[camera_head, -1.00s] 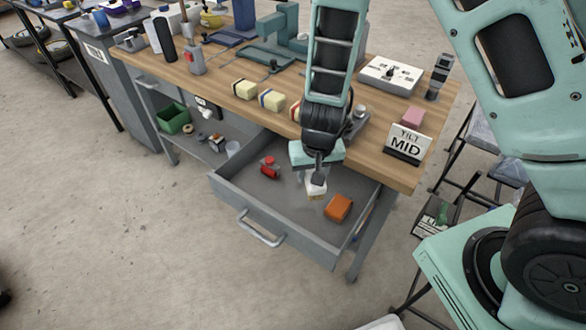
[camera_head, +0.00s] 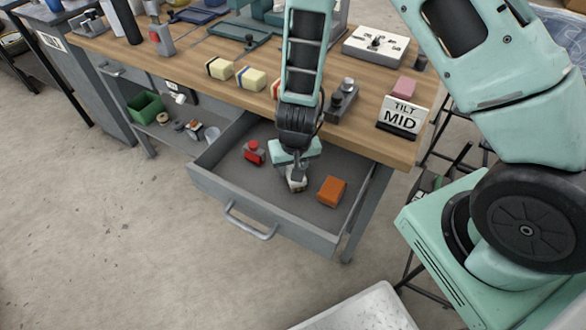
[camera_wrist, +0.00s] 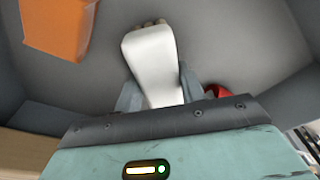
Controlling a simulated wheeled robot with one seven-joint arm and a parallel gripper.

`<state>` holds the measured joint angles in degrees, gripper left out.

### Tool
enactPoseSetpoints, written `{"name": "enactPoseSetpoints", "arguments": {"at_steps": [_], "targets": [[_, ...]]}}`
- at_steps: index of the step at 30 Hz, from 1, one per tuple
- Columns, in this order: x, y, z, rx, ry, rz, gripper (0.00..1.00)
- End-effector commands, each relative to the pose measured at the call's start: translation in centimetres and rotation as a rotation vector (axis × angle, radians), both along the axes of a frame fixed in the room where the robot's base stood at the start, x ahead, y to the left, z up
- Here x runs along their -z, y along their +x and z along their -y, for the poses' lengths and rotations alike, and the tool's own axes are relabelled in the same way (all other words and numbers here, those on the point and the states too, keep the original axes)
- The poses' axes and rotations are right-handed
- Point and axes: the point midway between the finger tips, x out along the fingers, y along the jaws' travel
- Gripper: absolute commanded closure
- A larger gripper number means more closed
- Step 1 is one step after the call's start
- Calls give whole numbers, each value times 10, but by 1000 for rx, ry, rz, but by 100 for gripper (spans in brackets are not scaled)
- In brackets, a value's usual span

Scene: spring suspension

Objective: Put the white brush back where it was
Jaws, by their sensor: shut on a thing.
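The white brush (camera_wrist: 152,62) is held between the fingers of my gripper (camera_wrist: 155,95) in the wrist view, its far end pointing away from the palm. In the head view my gripper (camera_head: 297,178) is low inside the open grey drawer (camera_head: 205,186), and only a small part of the brush (camera_head: 296,184) shows below it. I cannot tell whether the brush touches the drawer floor. The brush is between a red object on the left and an orange block on the right in the head view.
The orange block (camera_head: 332,191) lies in the drawer close to my gripper; it also shows in the wrist view (camera_wrist: 58,28). The red object (camera_head: 254,153) lies further left. The wooden worktop (camera_head: 375,140) overhangs the drawer's back, with a "TILT MID" sign (camera_head: 401,116) near its edge.

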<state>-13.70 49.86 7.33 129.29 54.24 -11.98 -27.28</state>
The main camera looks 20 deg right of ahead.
Motion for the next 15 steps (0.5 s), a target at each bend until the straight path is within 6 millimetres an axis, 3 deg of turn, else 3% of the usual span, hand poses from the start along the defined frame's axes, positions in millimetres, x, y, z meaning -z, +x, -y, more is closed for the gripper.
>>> {"name": "enactPoseSetpoints", "arguments": {"at_steps": [8,9,11,15], "targets": [[3,0,0,0,0,1,85],[4,0,0,0,0,1,58],[3,0,0,0,0,1,41],[3,0,0,0,0,1,39]]}}
